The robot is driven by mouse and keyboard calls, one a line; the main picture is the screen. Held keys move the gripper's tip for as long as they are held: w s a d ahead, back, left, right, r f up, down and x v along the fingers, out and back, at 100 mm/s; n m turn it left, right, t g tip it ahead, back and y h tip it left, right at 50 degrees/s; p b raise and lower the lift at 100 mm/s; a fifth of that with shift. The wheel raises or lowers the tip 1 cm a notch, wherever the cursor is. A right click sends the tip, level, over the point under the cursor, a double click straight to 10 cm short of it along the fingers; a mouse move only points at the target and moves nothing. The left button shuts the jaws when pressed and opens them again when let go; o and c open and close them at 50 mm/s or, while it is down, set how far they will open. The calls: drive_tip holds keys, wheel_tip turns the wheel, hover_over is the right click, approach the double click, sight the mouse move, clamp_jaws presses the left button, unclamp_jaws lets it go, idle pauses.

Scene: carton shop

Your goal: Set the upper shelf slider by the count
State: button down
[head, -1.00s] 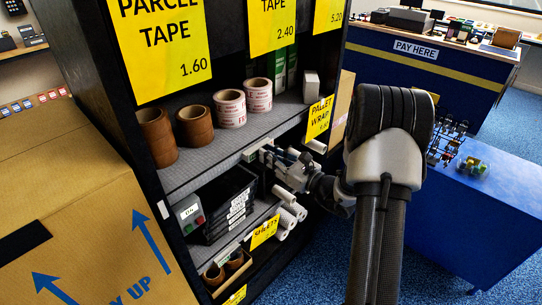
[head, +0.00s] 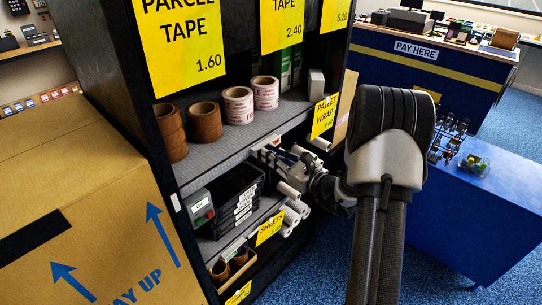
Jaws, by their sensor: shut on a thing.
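The upper shelf (head: 225,150) of the dark rack holds rolls of tape, and its grey front edge faces me. The upper shelf slider sits at this edge, right of the middle, but my gripper mostly covers it. My gripper (head: 266,156) reaches in from the right, just below the edge, shut on the slider; the contact is small and partly hidden by its fingers. On the lower shelf, a grey box (head: 198,208) has a small lit display, too small to read surely. Black trays (head: 236,195) are stacked beside it.
Brown tape rolls (head: 205,122) and printed white rolls (head: 238,105) stand on the upper shelf. White wrap rolls (head: 292,213) stick out below my gripper. A large carton (head: 90,215) stands close at left. A blue counter (head: 480,215) is at right, with open floor between.

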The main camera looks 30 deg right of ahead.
drive_tip(key=shift+s+a+f, duration=0.1)
drive_tip(key=shift+a, duration=0.05)
drive_tip(key=c, duration=1.8)
unclamp_jaws()
drive_tip(key=shift+a, duration=0.1)
drive_tip(key=shift+o, duration=1.3)
drive_tip(key=v, duration=1.2)
drive_tip(key=shift+d, duration=0.2)
